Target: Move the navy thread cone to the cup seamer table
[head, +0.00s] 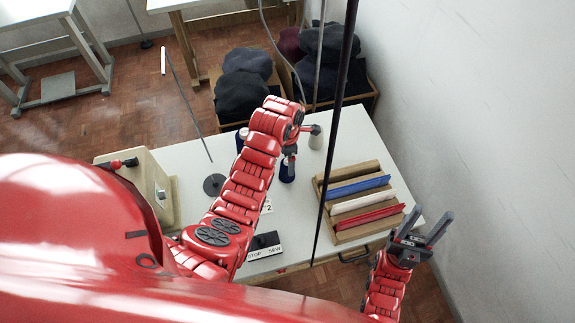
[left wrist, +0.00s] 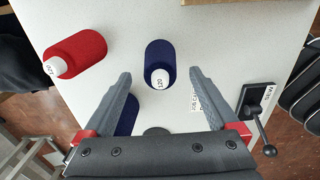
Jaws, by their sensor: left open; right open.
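A navy thread cone (left wrist: 160,58) with a white top marked 120 stands on the white table (head: 330,240), between and beyond my left fingertips in the left wrist view. A second dark blue cone (left wrist: 127,118) is partly hidden behind a left finger. A red cone (left wrist: 78,52) stands to their left. In the head view, blue cones show below my left gripper (head: 302,140) and beside its arm (head: 240,138); I cannot match each one across views. My left gripper is open and empty above the table. My right gripper (head: 423,222) is open and empty beyond the table's front right corner.
A wooden rack (head: 363,238) with blue, white and red strips is on the table's right. A STOP SEW panel (head: 265,246) is at the front. Bins of dark cloth (head: 243,85) are behind. Other tables (head: 30,20) stand further back.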

